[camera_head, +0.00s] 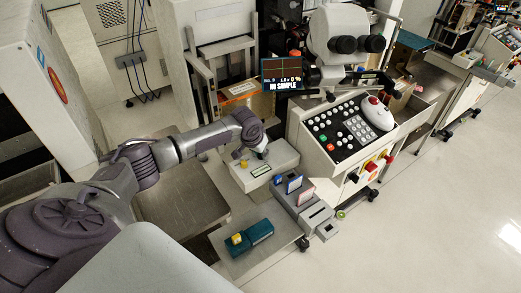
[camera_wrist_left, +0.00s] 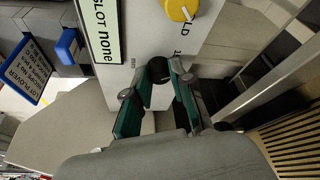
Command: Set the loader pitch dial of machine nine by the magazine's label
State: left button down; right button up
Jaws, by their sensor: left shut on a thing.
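A white loader box (camera_head: 270,163) carries a small display (camera_head: 261,171), a yellow knob (camera_head: 244,163) and a black dial (camera_wrist_left: 158,70). The display reads "SLOT none" in the left wrist view (camera_wrist_left: 105,32). The yellow knob (camera_wrist_left: 181,9) shows there too, apart from my fingers. My left gripper (camera_head: 262,154) is over the box; its green-padded fingers (camera_wrist_left: 160,82) are shut on the black dial. The dial's scale is mostly hidden. A teal block with a yellow part (camera_head: 250,237), possibly the magazine, lies at the front; no label on it is readable. My right gripper is not in view.
A grey rack (camera_head: 318,218) holding upright blue and pink cards (camera_head: 294,184) stands right of the box. The bonder console (camera_head: 345,130) with buttons and microscope is behind it; its screen (camera_head: 281,74) reads "NO SAMPLE". Open floor (camera_head: 430,220) lies at the right.

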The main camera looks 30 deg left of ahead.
pick_arm(q)
jog(key=m+h, duration=0.1)
jog(key=m, duration=0.1)
jog(key=shift+a+m, duration=0.1)
jog(key=shift+m, duration=0.2)
jog(key=shift+m+h+b, duration=0.35)
jog(key=shift+m+h, duration=0.05)
jog(key=shift+m, duration=0.8)
jog(key=c, duration=1)
grip_release()
jog(key=shift+g, duration=0.3)
jog(key=shift+a+r, duration=0.1)
jog(key=shift+r, duration=0.1)
jog(key=v, duration=1.1)
jog(key=shift+s+r, duration=0.25)
